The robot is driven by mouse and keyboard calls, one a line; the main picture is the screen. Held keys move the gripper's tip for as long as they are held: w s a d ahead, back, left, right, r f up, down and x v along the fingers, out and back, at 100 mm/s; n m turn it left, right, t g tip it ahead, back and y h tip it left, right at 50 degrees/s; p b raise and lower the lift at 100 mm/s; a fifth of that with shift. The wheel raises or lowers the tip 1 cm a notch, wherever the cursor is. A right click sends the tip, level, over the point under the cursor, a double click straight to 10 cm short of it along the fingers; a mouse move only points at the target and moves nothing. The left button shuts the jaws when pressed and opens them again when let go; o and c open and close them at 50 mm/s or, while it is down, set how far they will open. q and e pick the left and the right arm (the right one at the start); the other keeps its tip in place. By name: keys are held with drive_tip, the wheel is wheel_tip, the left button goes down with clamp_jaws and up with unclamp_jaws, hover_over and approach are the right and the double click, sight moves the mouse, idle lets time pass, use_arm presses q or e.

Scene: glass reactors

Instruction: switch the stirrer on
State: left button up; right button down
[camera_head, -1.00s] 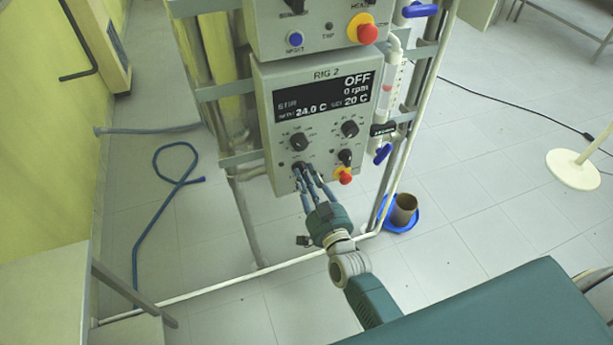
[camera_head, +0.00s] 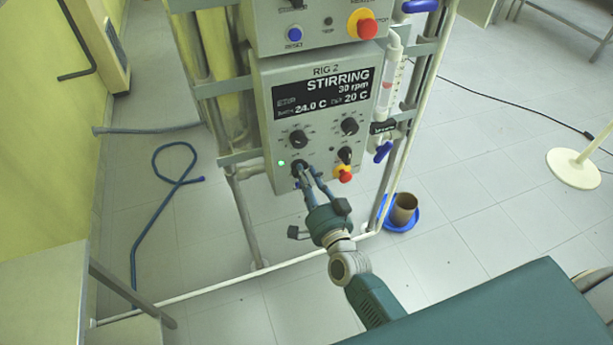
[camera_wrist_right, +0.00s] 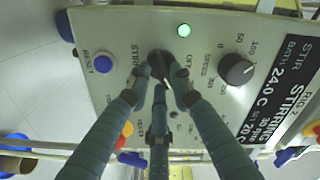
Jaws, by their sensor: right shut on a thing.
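The RIG 2 control box (camera_head: 345,115) faces me in the head view. Its display (camera_head: 322,93) reads STIRRING, 30 rpm, 24.0 C and 20 C. A small green lamp (camera_head: 281,163) glows at the lower left of the panel, and it also shows in the right wrist view (camera_wrist_right: 184,30). Beside it is the black stirrer switch knob (camera_wrist_right: 160,60). My right gripper (camera_head: 305,171) is shut on this knob, and its fingers (camera_wrist_right: 161,82) partly hide it. The knob looks turned. My left gripper is not in view.
An upper box (camera_head: 310,30) hangs above. Frame pipes run around the rig. A brown beaker (camera_head: 404,209) stands on a blue dish to the right.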

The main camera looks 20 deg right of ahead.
drive_tip(key=shift+f, duration=0.1)
idle(0.4)
drive_tip(key=c, duration=1.5)
unclamp_jaws()
drive_tip(key=s, duration=1.2)
drive_tip(key=shift+d, duration=0.2)
drive_tip(key=s+f+n+g, duration=0.3)
drive_tip(key=s+f, duration=0.1)
drive_tip(key=f, duration=0.7)
drive_tip(key=s+a+f+n+g+y, duration=0.1)
drive_tip(key=s+f+n+g, duration=0.3)
drive_tip(key=f, duration=0.7)
drive_tip(key=s+f+n+g, duration=0.15)
drive_tip(key=s+f, duration=0.35)
drive_tip(key=f, duration=0.6)
drive_tip(key=s+d+f+n+g, duration=0.1)
drive_tip(key=s+d+f+g, duration=0.1)
drive_tip(key=s+f, duration=0.3)
drive_tip(key=s+d+f+n+g+h, duration=0.1)
drive_tip(key=s+f, duration=0.4)
drive_tip(key=s, duration=0.7)
drive_tip(key=s+d+f+n+g, duration=0.3)
drive_tip(key=s+f+g, duration=0.2)
drive_tip(key=s, duration=0.3)
drive_tip(key=shift+s+d+f+n+g+h+b, duration=0.1)
drive_tip(key=shift+s+f+n+g+h+b, duration=0.2)
drive_tip(key=shift+f, duration=0.1)
